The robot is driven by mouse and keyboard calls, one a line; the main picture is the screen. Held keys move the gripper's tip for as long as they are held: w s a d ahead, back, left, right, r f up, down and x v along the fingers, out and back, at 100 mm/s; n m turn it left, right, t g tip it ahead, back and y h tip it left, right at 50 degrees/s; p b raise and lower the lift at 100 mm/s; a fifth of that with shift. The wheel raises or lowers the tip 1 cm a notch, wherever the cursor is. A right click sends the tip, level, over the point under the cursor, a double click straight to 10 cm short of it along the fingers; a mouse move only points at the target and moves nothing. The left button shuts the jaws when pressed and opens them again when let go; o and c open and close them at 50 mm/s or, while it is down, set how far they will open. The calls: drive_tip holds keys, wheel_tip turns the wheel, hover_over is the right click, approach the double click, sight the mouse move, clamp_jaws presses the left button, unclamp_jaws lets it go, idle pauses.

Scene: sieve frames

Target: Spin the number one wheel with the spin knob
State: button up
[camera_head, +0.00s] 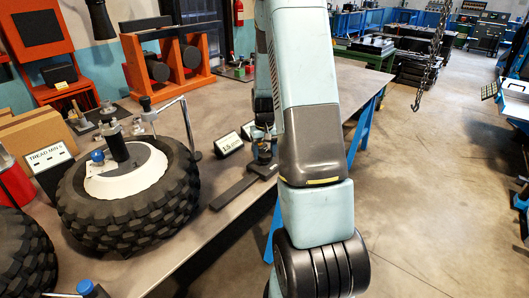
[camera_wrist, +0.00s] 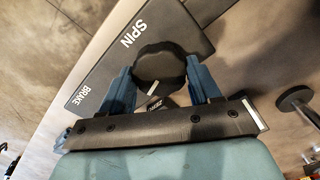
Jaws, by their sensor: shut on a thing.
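In the wrist view, the black round spin knob (camera_wrist: 158,60) sits on a dark plate (camera_wrist: 187,30) marked SPIN and BRAKE. A short pale mark shows on the knob's near edge. The blue fingers of my gripper (camera_wrist: 160,76) are shut on the knob, one on each side. In the head view, my gripper (camera_head: 263,148) is low over the bench, right of the wheels, and my arm partly hides it. A large knobbly tyre (camera_head: 130,215) with a white hub lies on the bench at left. I see no number on it.
A second tyre (camera_head: 22,262) is cut off at the lower left. A TREAD MIN sign (camera_head: 47,155), a small sign (camera_head: 228,143) and a bent metal rod (camera_head: 188,125) stand near the first tyre. Orange stands (camera_head: 168,60) are behind. Open floor lies right of the bench.

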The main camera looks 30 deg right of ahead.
sight(264, 153)
drive_tip(key=o, duration=1.1)
drive_tip(key=shift+c, duration=0.2)
wheel_tip(264, 153, up, 14)
drive_tip(key=shift+f, duration=0.15)
drive_tip(key=s+a+r+n+t, duration=0.1)
drive_tip(key=s+a+r+t, duration=0.2)
drive_tip(key=s+a+r, duration=0.9)
drive_tip(key=s+a+r+t, duration=0.1)
drive_tip(key=s+a+r, duration=0.1)
drive_tip(key=s, duration=0.5)
drive_tip(key=s+a+r+n+t, duration=0.1)
drive_tip(key=s+a+r, duration=0.2)
drive_tip(key=s, duration=0.4)
drive_tip(key=shift+a+r+n+t, duration=0.3)
drive_tip(key=shift+a, duration=0.45)
